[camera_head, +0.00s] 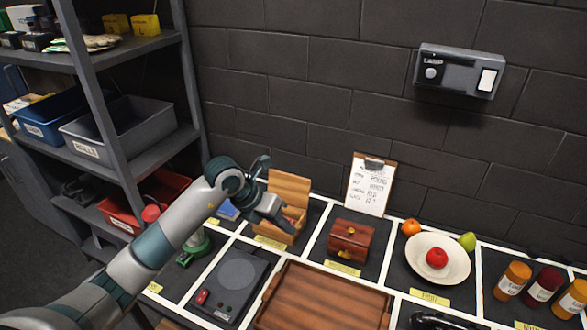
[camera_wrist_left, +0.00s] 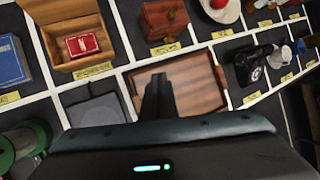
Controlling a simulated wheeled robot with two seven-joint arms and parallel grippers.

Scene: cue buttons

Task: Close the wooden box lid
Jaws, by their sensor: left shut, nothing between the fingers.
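A light wooden box (camera_head: 272,230) stands in a cell of the table by the back wall. Its lid (camera_head: 290,184) stands up, open, at the back. In the left wrist view the box (camera_wrist_left: 95,67) is at the top left, with a red packet (camera_wrist_left: 82,43) inside. My left gripper (camera_head: 285,224) is shut and empty. In the left wrist view the shut fingers (camera_wrist_left: 157,92) appear over the wooden tray, right of the box.
A dark red-brown chest (camera_head: 349,241), shut, stands right of the box, with a clipboard (camera_head: 369,186) behind it. A wooden tray (camera_head: 318,300) and a black scale (camera_head: 228,284) lie in front. A plate (camera_head: 457,262) with fruit is further right. A metal shelf (camera_head: 112,120) stands at left.

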